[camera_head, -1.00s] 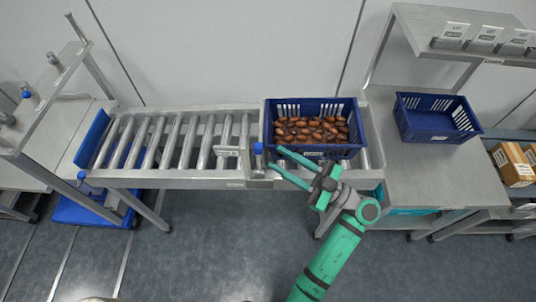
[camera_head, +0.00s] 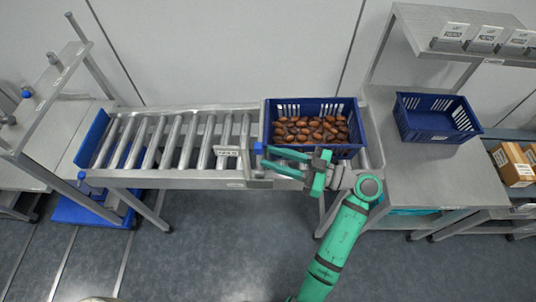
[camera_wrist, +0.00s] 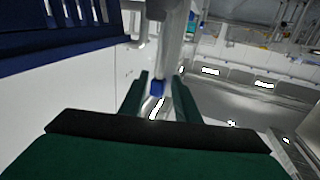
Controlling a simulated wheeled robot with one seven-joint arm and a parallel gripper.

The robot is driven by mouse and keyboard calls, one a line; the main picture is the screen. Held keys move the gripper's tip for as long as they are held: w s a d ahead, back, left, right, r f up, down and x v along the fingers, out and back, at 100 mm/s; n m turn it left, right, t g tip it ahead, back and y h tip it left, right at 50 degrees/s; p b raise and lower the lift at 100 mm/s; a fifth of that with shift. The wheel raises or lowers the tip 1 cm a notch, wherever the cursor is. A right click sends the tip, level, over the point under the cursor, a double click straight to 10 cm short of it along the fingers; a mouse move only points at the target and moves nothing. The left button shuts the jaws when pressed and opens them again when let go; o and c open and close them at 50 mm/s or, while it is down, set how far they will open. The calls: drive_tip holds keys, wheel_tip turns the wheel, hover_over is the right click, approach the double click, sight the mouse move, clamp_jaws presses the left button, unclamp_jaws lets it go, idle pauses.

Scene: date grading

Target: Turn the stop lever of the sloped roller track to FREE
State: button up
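The sloped roller track (camera_head: 150,180) runs across the middle of the head view. The stop lever's blue knob (camera_head: 258,148) stands at the track's front rail, by the crate's front left corner. My gripper (camera_head: 265,156) reaches it from the right, fingers apart. In the wrist view the blue knob (camera_wrist: 157,88) and its grey stem lie between the two fingers of my gripper (camera_wrist: 160,78), with gaps seen on both sides. A blue crate (camera_head: 315,152) of brown dates sits on the track's right part. The stem is mostly hidden in the head view.
A small label plate (camera_head: 227,151) stands on the front rail left of the lever; its text is too small to read. The rollers left of the crate are empty. An empty blue crate (camera_head: 437,134) stands on the right table (camera_head: 440,180).

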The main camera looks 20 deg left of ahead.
drive_tip(key=shift+a, duration=1.1)
clamp_jaws()
drive_tip(key=shift+w, duration=0.15)
